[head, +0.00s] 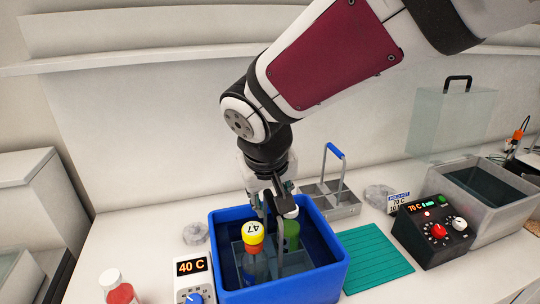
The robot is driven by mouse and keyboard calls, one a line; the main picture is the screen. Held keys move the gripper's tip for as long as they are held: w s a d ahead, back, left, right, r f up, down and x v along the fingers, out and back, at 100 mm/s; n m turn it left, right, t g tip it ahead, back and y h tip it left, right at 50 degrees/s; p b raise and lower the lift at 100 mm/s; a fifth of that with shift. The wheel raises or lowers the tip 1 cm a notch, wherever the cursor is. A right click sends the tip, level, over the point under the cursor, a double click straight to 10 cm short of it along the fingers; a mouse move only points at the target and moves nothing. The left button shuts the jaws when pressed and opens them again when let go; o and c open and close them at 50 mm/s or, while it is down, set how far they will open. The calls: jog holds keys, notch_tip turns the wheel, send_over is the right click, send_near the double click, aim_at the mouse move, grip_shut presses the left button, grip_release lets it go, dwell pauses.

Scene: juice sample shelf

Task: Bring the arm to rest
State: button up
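My arm reaches down from the upper right, and my gripper (275,211) points down over the blue tub (337,272). Its fingertips are at the height of the tub's rim, close behind a bottle with a yellow cap marked 47 (253,234). A green-capped bottle (291,232) stands to the right, partly behind the fingers. A grey upright bar (281,258) runs down between the bottles. The gap between the fingers is not clear, so I cannot tell whether they hold anything.
A 40 C controller (191,281) and a red bottle (119,291) stand left of the tub. A metal carrier with a blue handle (334,151) stands behind it. A teal mat (372,260), a 70 C controller (437,231) and a grey bath (447,181) are on the right. A shelf crosses the back wall.

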jog(key=d+v, duration=0.1)
jog(key=v, duration=0.7)
jog(key=s+d+m, duration=0.3)
jog(key=s+d, duration=1)
jog(key=d, duration=0.5)
jog(key=shift+s+f+m+y, duration=0.3)
jog(key=shift+f+m+y, duration=0.1)
jog(key=shift+f, duration=0.05)
